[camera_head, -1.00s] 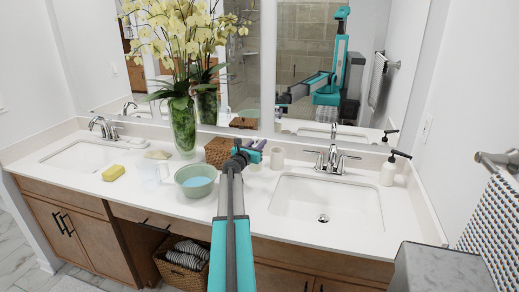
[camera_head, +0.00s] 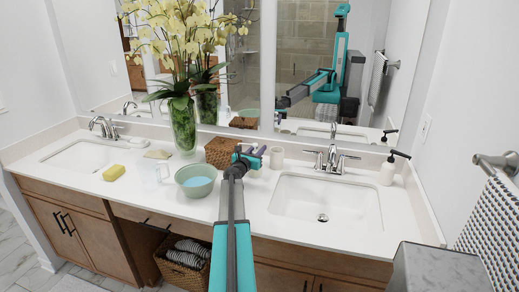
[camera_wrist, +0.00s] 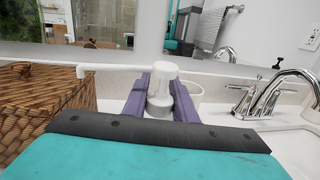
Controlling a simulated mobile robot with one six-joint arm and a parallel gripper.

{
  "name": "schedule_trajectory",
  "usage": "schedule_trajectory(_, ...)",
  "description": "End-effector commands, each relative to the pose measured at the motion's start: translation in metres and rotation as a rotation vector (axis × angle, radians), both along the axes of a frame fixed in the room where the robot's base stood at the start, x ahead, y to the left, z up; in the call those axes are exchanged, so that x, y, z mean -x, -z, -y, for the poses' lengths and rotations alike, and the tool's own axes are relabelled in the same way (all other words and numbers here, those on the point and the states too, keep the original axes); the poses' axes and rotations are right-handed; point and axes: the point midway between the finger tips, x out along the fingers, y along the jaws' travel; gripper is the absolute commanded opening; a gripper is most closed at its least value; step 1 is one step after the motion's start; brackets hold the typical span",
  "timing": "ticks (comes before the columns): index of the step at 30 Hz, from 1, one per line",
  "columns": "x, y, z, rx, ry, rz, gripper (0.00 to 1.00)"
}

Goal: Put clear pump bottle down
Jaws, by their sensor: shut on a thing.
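The clear pump bottle shows in the wrist view as a white pump head (camera_wrist: 157,80) with a long spout pointing left. My gripper (camera_wrist: 161,103) is shut on it, with a purple finger on each side of its neck. The lower bottle is hidden behind my wrist, so I cannot tell whether its base touches the counter. In the head view my gripper (camera_head: 252,157) is over the back of the white counter (camera_head: 245,200), between the wicker box and a small cup. The bottle is hard to make out there.
The wicker box (camera_head: 219,152) is close on the left and the cup (camera_head: 277,157) close on the right. A green bowl (camera_head: 196,180) stands front left, the sink (camera_head: 325,205) and faucet (camera_head: 333,158) right. A white black-pump dispenser (camera_head: 388,172) stands farther right.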

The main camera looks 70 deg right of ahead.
Motion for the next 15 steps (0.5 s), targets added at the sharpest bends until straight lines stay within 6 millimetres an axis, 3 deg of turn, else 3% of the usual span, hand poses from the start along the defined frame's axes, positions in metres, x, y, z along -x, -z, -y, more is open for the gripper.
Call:
schedule_trajectory(3,0.0,0.0025,0.0,0.001,0.0,0.0,0.0)
schedule_trajectory(4,-0.0001,0.0022,0.0,0.0,0.0,0.0,0.3)
schedule_trajectory(6,0.0,0.002,0.0,0.0,0.0,0.0,0.42)
schedule_trajectory(15,0.0,0.0018,0.0,0.0,0.0,0.0,0.44)
